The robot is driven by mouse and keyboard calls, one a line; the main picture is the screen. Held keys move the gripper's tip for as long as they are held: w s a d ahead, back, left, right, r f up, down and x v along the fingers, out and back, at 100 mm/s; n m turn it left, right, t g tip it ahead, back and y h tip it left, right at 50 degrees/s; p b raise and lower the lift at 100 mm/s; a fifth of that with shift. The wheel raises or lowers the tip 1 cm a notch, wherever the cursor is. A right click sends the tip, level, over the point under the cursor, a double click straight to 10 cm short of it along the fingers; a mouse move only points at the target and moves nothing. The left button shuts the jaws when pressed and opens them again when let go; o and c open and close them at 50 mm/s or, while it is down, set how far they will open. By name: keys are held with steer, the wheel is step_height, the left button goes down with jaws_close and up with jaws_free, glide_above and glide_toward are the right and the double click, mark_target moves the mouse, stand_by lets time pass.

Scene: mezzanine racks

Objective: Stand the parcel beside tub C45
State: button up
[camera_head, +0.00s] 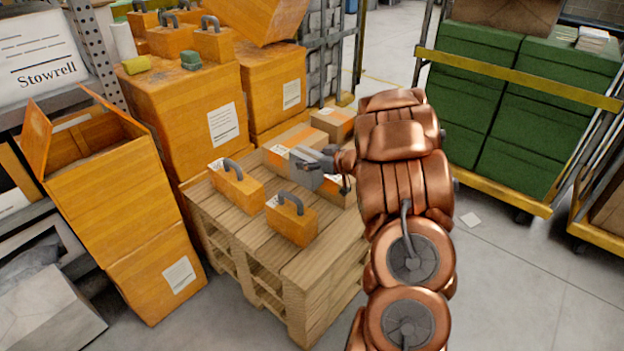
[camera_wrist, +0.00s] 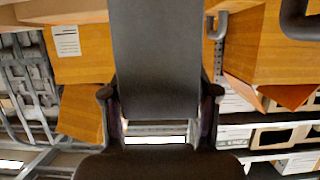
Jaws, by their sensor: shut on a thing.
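My gripper (camera_head: 322,163) is over the far part of a wooden pallet (camera_head: 290,268), shut on a grey, flat-sided block (camera_head: 304,169) that I take to be the parcel. In the wrist view my gripper (camera_wrist: 160,95) has a finger on each side of this dark grey block (camera_wrist: 155,60). Two orange blocks with grey handles, one left (camera_head: 235,187) and one nearer (camera_head: 291,219), stand on the pallet. Small labelled cartons (camera_head: 335,122) lie at its far end, partly behind my gripper. No marking C45 is readable, so I cannot tell which thing is that tub.
Large orange boxes (camera_head: 172,110) stand left of and behind the pallet, some with more handled blocks on top. An open orange box (camera_head: 105,180) is at left. Green crates (camera_head: 530,105) sit on a yellow-railed trolley at right. The pallet's near end is bare.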

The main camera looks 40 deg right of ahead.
mark_target(310, 185)
step_height(310, 185, down, 10)
steer(key=b, duration=0.3)
steer(key=shift+r, duration=0.15)
steer(key=shift+f, duration=0.2)
steer(key=o, duration=1.1)
steer(key=shift+o, duration=0.2)
steer(key=shift+r, duration=0.15)
steer(key=p+v, duration=0.2)
steer(key=v, duration=1)
steer(key=shift+p, duration=0.35)
